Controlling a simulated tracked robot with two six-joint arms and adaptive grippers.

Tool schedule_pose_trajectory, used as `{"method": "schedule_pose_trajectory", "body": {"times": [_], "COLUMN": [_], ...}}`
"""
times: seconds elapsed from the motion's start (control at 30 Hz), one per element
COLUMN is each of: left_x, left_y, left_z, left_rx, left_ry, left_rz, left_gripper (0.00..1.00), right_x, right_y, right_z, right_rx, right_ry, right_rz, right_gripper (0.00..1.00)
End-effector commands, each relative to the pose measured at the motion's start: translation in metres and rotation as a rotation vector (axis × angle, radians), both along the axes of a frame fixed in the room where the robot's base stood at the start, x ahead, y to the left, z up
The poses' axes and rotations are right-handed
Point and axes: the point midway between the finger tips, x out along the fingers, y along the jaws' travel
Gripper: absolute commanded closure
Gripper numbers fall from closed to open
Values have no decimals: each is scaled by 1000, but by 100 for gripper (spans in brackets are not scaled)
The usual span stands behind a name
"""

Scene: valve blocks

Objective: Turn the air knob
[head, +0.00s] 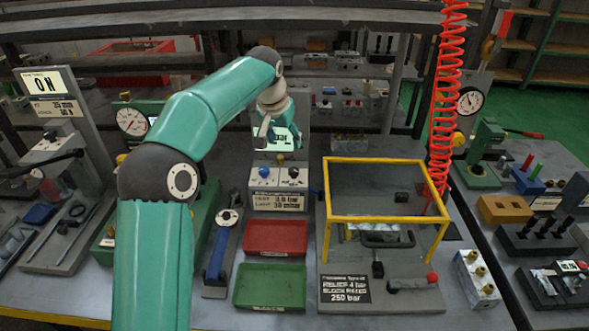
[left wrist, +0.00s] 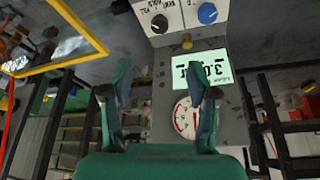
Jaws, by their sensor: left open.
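A grey panel block (head: 277,200) stands at the middle of the bench. Its front carries a blue knob (head: 264,172) and a dark knob (head: 294,172), with a small yellow knob (head: 280,158) above. I cannot read which one is labelled air. The left wrist view shows the panel upside down, with the blue knob (left wrist: 207,13), dark knob (left wrist: 160,23) and yellow knob (left wrist: 187,41) at the top. My left gripper (head: 265,133) is open and empty above the knobs, in front of the lit display (head: 284,139), apart from every knob. Its spread fingers (left wrist: 158,80) show in the left wrist view. My right gripper is out of view.
A yellow-framed guard (head: 372,217) stands right of the panel, with a coiled red hose (head: 447,90) behind it. Red (head: 276,237) and green (head: 270,287) trays lie in front. A round gauge (left wrist: 186,117) sits beside the display in the left wrist view.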

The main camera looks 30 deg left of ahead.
Motion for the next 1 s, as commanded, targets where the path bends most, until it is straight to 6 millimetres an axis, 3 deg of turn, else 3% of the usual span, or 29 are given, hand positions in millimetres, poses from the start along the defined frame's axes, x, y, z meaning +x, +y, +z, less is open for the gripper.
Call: {"method": "schedule_pose_trajectory", "body": {"times": [0.6, 0.8, 1.0], "left_x": [48, 56, 59], "left_y": [8, 8, 9], "left_z": [-115, -134, -138], "left_rx": [-1, 0, 0], "left_ry": [4, 2, 0], "left_rz": [-4, -6, -7], "left_gripper": [40, 40, 40], "right_x": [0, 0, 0], "right_y": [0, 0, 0], "right_z": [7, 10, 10], "right_rx": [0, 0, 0], "right_ry": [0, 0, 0], "right_rz": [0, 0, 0], "right_gripper": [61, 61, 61]}}
